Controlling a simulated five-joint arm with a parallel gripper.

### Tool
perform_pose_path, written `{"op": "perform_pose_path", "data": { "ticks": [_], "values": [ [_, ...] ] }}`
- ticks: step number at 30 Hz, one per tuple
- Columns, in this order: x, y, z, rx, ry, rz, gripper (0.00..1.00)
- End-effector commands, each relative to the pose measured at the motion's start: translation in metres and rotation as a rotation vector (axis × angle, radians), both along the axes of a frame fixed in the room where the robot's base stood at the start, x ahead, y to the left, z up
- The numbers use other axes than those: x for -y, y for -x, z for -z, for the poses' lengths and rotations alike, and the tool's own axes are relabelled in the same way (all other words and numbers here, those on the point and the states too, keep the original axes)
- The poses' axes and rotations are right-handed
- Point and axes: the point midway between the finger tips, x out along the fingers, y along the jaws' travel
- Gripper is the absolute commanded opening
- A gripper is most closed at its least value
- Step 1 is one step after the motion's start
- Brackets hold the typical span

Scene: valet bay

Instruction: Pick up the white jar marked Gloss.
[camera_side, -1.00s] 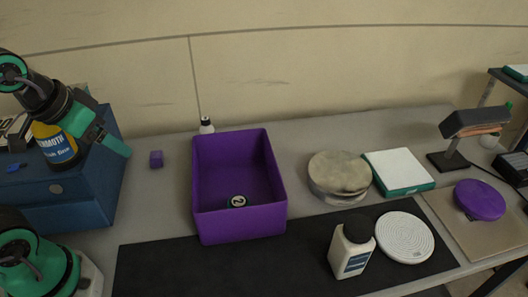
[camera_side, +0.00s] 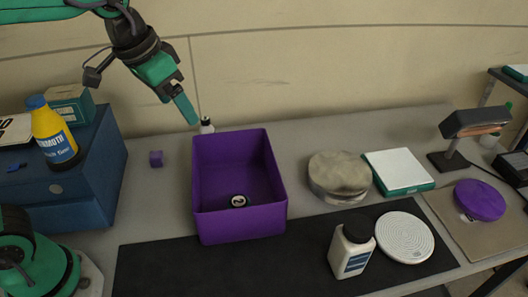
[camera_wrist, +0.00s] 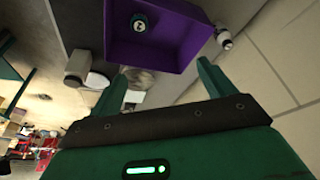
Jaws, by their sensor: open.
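A white jar with a black cap and a dark label (camera_side: 351,252) stands upright on the black mat; its label text is too small to read. It also shows in the wrist view (camera_wrist: 76,66). A smaller white bottle with a black cap (camera_side: 207,127) stands behind the purple bin and also shows in the wrist view (camera_wrist: 225,40). Which one is marked Gloss I cannot tell. My gripper (camera_side: 189,110) is open and empty, in the air near the bin's back left, by the small bottle in the picture. Its fingers frame the wrist view (camera_wrist: 160,82).
The purple bin (camera_side: 240,222) holds a round dark piece marked 2 (camera_side: 238,201). A blue box (camera_side: 70,205) carries a yellow bottle (camera_side: 53,135). A white ribbed disc (camera_side: 404,237), a stone-like round (camera_side: 338,175) and a lamp (camera_side: 472,125) stand to the right.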

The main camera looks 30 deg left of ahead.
Motion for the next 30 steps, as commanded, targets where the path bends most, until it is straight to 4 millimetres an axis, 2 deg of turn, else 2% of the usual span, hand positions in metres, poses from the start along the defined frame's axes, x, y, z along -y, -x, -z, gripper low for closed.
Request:
{"op": "perform_pose_path", "data": {
  "ticks": [6,15,24,30],
  "values": [
    [0.047,-0.034,0.000,-0.053,-0.014,0.083,0.82],
    [0.120,-0.069,0.013,-0.121,-0.040,0.192,0.82],
    [0.200,-0.088,0.041,-0.185,-0.075,0.300,0.82],
    [0.256,-0.090,0.068,-0.226,-0.105,0.371,0.82]
  ]
}}
